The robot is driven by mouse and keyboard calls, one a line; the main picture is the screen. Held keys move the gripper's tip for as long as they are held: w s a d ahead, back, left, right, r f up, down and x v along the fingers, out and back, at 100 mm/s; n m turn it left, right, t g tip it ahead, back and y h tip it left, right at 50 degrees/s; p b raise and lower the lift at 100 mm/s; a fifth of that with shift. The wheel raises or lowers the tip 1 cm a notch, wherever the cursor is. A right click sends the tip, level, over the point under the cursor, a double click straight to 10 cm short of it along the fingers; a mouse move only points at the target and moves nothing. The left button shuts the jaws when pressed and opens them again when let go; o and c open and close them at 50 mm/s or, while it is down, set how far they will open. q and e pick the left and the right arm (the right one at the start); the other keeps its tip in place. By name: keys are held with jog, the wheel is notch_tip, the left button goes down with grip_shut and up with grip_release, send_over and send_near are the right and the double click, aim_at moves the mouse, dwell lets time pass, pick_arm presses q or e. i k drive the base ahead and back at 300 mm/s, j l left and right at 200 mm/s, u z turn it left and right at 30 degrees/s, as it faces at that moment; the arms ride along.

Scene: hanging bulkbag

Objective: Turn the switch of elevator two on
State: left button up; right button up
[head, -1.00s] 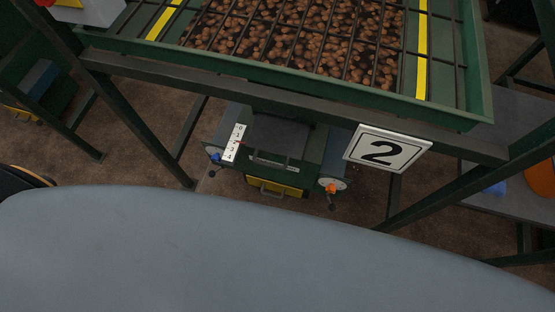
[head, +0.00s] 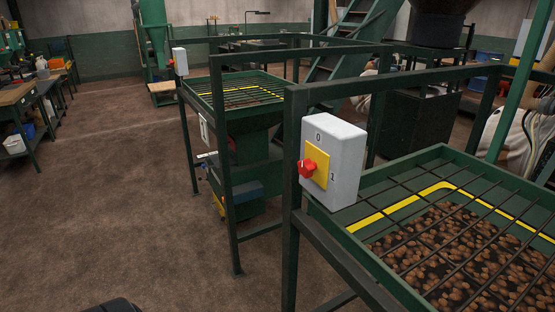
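A grey switch box (head: 347,158) is mounted on the green frame post of the near hopper. It has a yellow plate (head: 322,157) with a red rotary knob (head: 307,168), and the marks 0 above and 1 at lower right. I cannot tell exactly which mark the knob points to. The near hopper (head: 352,260) holds brown nuts or beans under a dark grid. No number sign for this hopper shows now.
A second green hopper (head: 195,87) stands farther back, with its own switch box (head: 180,61) and red knob. A workbench (head: 20,95) with items is at far left. The brown floor (head: 110,200) at left is open. Stairs (head: 350,45) rise behind.

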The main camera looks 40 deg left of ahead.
aim_at(306, 168)
jog(key=u, duration=1.05)
